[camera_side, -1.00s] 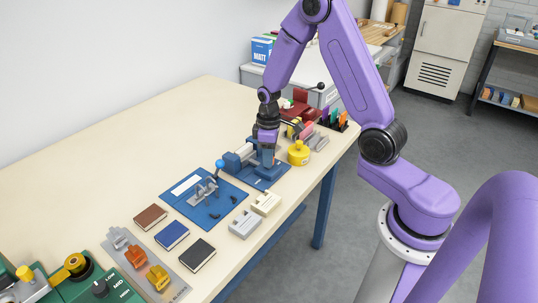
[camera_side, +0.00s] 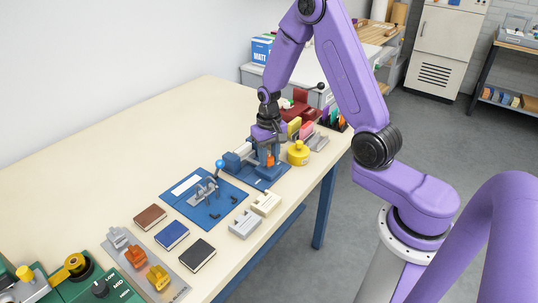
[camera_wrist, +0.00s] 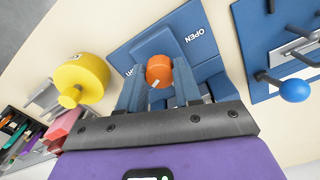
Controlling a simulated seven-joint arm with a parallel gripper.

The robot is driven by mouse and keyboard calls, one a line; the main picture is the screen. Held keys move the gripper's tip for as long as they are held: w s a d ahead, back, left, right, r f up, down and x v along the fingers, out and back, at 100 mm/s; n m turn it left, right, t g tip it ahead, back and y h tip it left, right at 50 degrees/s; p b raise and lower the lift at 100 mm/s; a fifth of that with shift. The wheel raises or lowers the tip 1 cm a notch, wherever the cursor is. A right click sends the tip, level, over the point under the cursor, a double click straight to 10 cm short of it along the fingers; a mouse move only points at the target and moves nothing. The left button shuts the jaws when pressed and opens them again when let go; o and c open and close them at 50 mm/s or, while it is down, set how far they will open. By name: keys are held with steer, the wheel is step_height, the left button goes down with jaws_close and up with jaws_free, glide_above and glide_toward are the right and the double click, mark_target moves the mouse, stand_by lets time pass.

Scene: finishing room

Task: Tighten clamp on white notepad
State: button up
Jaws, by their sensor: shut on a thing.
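The blue clamp fixture (camera_side: 262,176) stands on the bench, its base plate marked OPEN in the wrist view (camera_wrist: 196,38). Its orange knob (camera_wrist: 159,72) sits between my fingers; a little of the knob also shows in the side view (camera_side: 270,160). My gripper (camera_side: 269,154) points down over the fixture and is shut on the knob, with a finger on either side of it in the wrist view (camera_wrist: 158,88). A pale edge at the fixture (camera_side: 244,149) may be the white notepad; most of it is hidden by the fixture and my gripper.
A yellow round container (camera_side: 298,153) stands close to the right of the fixture. A blue board with a blue-balled lever (camera_side: 207,215) lies to the left. Pale blocks (camera_side: 266,203), small books (camera_side: 172,235) and colored items lie nearby. The bench's back left is clear.

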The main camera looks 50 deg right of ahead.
mark_target(269, 157)
steer(key=shift+m, duration=0.7)
steer(key=o, duration=1)
steer(key=shift+o, duration=0.2)
step_height(269, 157, up, 18)
steer(key=shift+f, duration=0.25)
